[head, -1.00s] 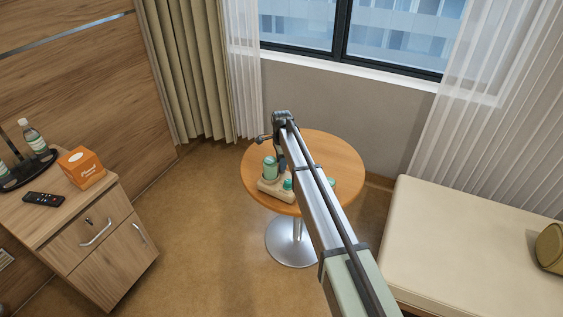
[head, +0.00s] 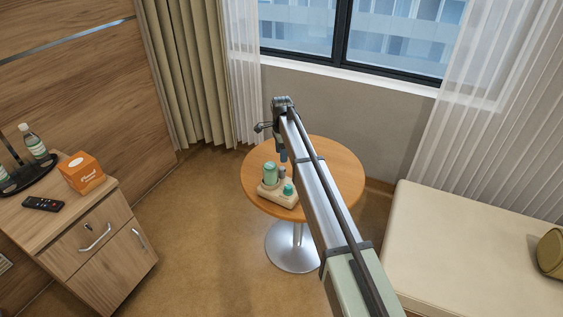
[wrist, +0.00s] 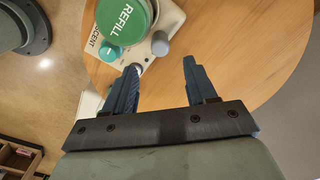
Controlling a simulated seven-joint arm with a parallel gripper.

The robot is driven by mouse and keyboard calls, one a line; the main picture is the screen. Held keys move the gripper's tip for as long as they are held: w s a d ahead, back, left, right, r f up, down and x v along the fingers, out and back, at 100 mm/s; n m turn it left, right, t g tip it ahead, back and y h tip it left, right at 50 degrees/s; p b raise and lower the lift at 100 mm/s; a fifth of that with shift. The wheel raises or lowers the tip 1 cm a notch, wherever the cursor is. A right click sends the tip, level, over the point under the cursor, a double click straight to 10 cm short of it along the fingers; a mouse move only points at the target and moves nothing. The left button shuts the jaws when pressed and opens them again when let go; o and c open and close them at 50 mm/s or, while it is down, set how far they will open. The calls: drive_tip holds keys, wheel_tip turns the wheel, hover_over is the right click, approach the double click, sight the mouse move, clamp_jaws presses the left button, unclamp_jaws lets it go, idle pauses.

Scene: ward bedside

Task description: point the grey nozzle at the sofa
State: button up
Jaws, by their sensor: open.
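A beige scent unit (head: 291,201) stands on the round table. It carries a green canister (head: 270,174), whose lid reads "REFILL" in the wrist view (wrist: 122,18), and a small teal knob (wrist: 110,52). The grey nozzle (wrist: 160,43) sits beside the canister on the unit; which way it points I cannot tell. My gripper (wrist: 162,68) is open and empty; its fingertips are near the nozzle in the wrist view, apart from it. The sofa (head: 470,250) is cream and lies at the right in the head view.
The wooden round table (head: 345,175) has bare top around the unit. A bedside cabinet (head: 95,240) at the left bears a tissue box (head: 81,173), a remote (head: 43,204) and a bottle (head: 34,143). A rolled olive cushion (head: 551,252) lies on the sofa.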

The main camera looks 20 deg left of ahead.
drive_tip(key=shift+r, duration=2.95)
drive_tip(key=s+d+f+n+g+h, duration=0.1)
drive_tip(key=s+d+f+n, duration=0.1)
drive_tip(key=s+d+f, duration=0.85)
drive_tip(key=s+d+f+n+g, duration=0.2)
drive_tip(key=s+d+f, duration=0.3)
drive_tip(key=d+f, duration=0.9)
drive_tip(key=s+d+f+n+g+h, duration=0.1)
drive_tip(key=s+d+f, duration=0.65)
drive_tip(key=d, duration=0.95)
drive_tip(key=s+d+f+n+g, duration=0.1)
drive_tip(key=s+d+f, duration=0.2)
drive_tip(key=s, duration=0.7)
drive_tip(key=s+d+f+n+g+y, duration=0.1)
drive_tip(key=s+d+f+n, duration=0.1)
drive_tip(key=s+d+f, duration=0.2)
drive_tip(key=s+d+f+n+y, duration=0.1)
drive_tip(key=s+d+f, duration=0.3)
drive_tip(key=s+d, duration=0.5)
drive_tip(key=s, duration=0.9)
drive_tip(key=shift+s+f+n+g, duration=0.2)
drive_tip(key=shift+s+n+g, duration=0.1)
drive_tip(key=shift+g, duration=0.1)
drive_tip(key=shift+o, duration=0.3)
